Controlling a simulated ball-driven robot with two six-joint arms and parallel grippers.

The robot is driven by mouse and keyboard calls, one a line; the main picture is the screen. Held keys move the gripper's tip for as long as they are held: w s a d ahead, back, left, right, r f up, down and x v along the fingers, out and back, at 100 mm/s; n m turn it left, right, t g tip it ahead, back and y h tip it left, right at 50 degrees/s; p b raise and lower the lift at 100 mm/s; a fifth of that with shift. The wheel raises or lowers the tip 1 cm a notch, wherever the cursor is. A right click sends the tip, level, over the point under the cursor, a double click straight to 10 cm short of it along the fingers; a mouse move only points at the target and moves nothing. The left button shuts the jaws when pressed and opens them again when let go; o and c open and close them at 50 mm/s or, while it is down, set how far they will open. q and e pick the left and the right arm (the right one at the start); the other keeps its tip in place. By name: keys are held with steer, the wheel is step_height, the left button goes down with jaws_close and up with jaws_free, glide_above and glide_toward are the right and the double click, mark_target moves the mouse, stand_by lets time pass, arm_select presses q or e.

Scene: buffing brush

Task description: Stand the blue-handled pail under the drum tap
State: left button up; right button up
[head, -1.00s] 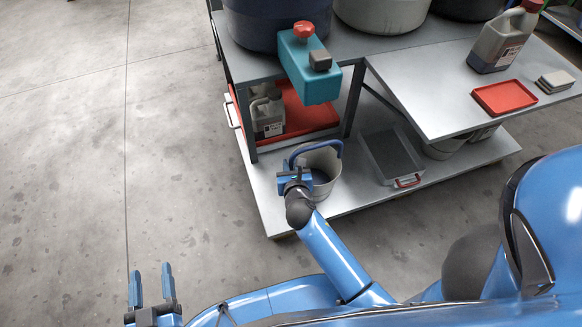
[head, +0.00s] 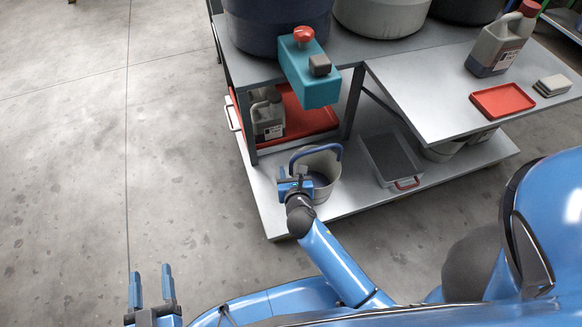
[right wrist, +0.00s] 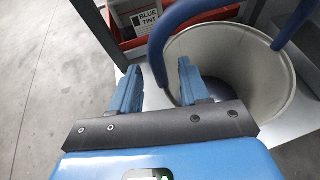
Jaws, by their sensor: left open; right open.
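The pail (head: 326,166) is pale grey with a raised blue handle (head: 305,150). It stands upright on the lower shelf, below and a little in front of the teal drum tap (head: 309,72) with its red knob. My right gripper (head: 294,182) is at the pail's near left side. In the right wrist view the open jaws (right wrist: 160,85) are empty; one finger overlaps the pail's rim (right wrist: 262,42), and the handle (right wrist: 165,45) arches just beyond the fingers. I cannot tell whether they touch. My left gripper (head: 151,288) is open and empty over the floor at lower left.
The side table (head: 437,107) holds a red tray (head: 503,100) and another jug (head: 500,45). The left floor is clear.

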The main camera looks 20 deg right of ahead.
steer(key=s+d+r+m+y+p, duration=0.1)
steer(key=s+r+m+y+p, duration=0.1)
steer(key=s+m, duration=0.6)
steer(key=s+r+m+y+p, duration=0.25)
steer(key=s+m, duration=0.35)
steer(key=s, duration=0.3)
steer(key=s+d+r+m+t+h, duration=0.1)
steer(key=s+d+r+m+t, duration=0.1)
steer(key=r+m, duration=0.4)
steer(key=s+d+r+m+t+h, duration=0.1)
steer(key=s+r+m, duration=0.4)
steer(key=m, duration=0.9)
steer(key=shift+s+d+r+t+b, duration=0.15)
steer(key=shift+d+r+t+b, duration=0.15)
steer(key=shift+d+r+t, duration=0.7)
